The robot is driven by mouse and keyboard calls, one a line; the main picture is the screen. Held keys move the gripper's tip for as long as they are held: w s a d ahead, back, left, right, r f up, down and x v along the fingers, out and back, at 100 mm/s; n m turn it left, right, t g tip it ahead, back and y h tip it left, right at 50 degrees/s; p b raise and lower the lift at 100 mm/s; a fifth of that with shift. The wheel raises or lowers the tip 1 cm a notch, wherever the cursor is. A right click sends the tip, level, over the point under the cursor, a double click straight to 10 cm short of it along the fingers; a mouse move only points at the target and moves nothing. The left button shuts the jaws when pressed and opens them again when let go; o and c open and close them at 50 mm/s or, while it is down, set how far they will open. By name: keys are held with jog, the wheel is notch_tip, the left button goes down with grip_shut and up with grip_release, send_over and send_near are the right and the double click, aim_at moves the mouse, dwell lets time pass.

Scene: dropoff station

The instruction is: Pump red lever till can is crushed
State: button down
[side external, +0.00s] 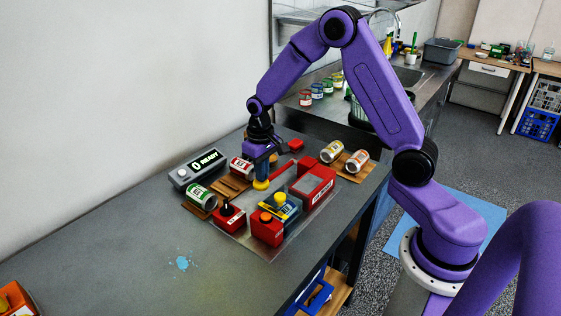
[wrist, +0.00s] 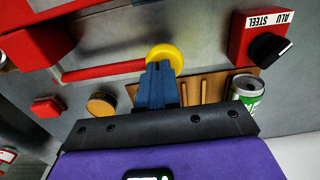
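The red lever (wrist: 100,72) is a thin red bar with a round yellow knob (wrist: 163,52) at its end. It also shows in the side view (side external: 282,170), lying low beside a red machine (side external: 313,184). My gripper (side external: 262,176) points down at the yellow knob. In the wrist view its blue fingers (wrist: 158,70) are together, with their tips overlapping the knob's edge. I cannot tell whether they touch it. No can shows inside the red machine. A green-and-white can (side external: 201,195) and a red-and-white can (side external: 241,167) lie on wooden holders at left.
A grey display (side external: 198,169) reads "0 READY". Two cans (side external: 345,156) lie on a board at right. The front-left counter is mostly clear.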

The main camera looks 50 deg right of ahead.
jog(key=shift+s+d+f, duration=0.1)
jog(key=shift+f, duration=1.05)
jog(key=shift+d+r, duration=0.25)
jog(key=shift+r, duration=1.65)
jog(key=shift+d+r, duration=0.2)
jog(key=shift+r, duration=1.7)
jog(key=shift+a+f, duration=0.2)
jog(key=shift+f, duration=0.5)
jog(key=shift+a+f, duration=0.15)
jog(key=shift+f, duration=0.6)
